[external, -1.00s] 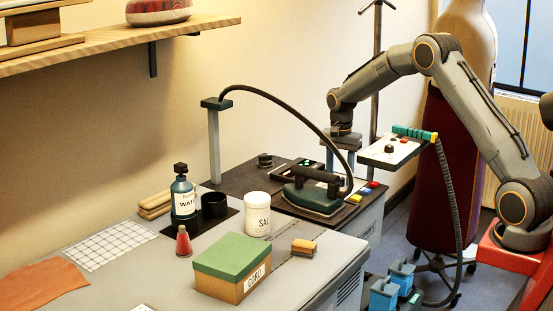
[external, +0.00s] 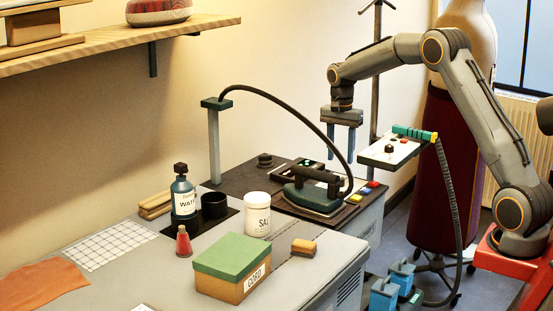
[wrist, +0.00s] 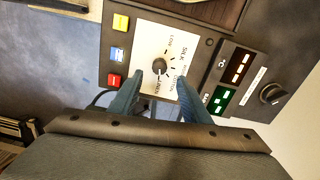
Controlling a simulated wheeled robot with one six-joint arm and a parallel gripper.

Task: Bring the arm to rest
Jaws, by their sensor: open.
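My gripper (external: 341,150) hangs pointing down above the back right of the ironing station, its two blue fingers apart and nothing between them. In the wrist view the open gripper (wrist: 158,85) shows over a white dial plate (wrist: 180,45) with a dark knob (wrist: 160,65) lying between the fingertips in the picture. The fingers are apart from the iron (external: 314,190), which stands on its dark plate with its hose arching up to a post.
A panel on a stand (external: 395,148) is close right of the gripper, beside a dark pole. A dress form (external: 450,180) stands behind the arm. A salt jar (external: 257,214), a water bottle (external: 183,192) and a green-lidded box (external: 235,265) stand on the table.

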